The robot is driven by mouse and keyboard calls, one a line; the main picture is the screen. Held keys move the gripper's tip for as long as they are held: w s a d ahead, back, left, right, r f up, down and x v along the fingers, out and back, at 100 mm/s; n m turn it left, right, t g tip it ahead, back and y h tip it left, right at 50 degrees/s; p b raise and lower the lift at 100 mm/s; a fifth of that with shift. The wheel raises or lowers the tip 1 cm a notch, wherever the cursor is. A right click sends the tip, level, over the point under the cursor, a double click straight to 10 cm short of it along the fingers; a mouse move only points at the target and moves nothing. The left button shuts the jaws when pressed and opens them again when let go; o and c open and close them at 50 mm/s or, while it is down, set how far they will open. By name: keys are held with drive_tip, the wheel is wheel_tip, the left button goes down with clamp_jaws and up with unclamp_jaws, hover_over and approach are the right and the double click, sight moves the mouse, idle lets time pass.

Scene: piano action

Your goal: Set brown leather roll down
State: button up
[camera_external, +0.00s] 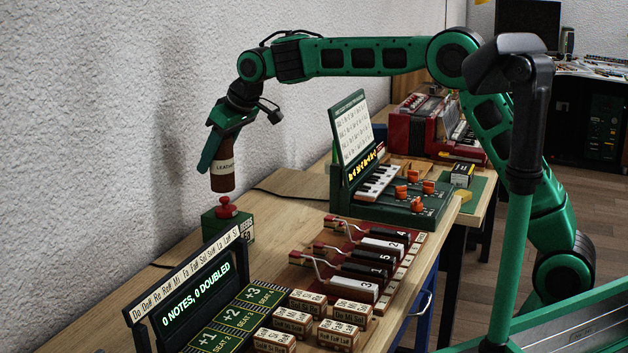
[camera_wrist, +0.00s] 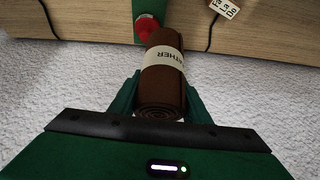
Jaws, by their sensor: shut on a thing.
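The brown leather roll (camera_external: 223,178) is a dark brown cylinder with a pale paper band. My gripper (camera_external: 212,150) is shut on it and holds it in the air, roughly upright, above a green box with a red knob (camera_external: 227,208). In the wrist view the leather roll (camera_wrist: 162,80) lies between the two green fingers of my gripper (camera_wrist: 160,95), its coiled end nearest the camera. The red knob (camera_wrist: 146,25) shows just left of the roll's far end. I cannot tell whether the roll touches the knob.
A wooden table (camera_external: 283,185) runs along the white wall. Bare wood lies behind the knob box.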

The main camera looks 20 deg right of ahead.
drive_tip(key=w+d+m+h, duration=0.1)
drive_tip(key=w+d+m, duration=0.2)
drive_tip(key=w+d, duration=0.6)
drive_tip(key=shift+t, duration=0.4)
drive_tip(key=shift+w+d+f, duration=1.15)
drive_tip(key=shift+d+f, duration=0.45)
drive_tip(key=shift+f, duration=1.05)
drive_tip(key=shift+w+d+f, duration=1.15)
drive_tip(key=shift+d+f, duration=0.5)
drive_tip(key=shift+f, duration=1)
drive_tip(key=shift+w+d+f, duration=1.15)
drive_tip(key=shift+d+f, duration=0.45)
drive_tip(key=shift+f, duration=1.05)
drive_tip(key=shift+f, duration=0.1)
drive_tip(key=o, duration=1.1)
drive_tip(key=v, duration=1.2)
drive_tip(key=shift+a, duration=0.15)
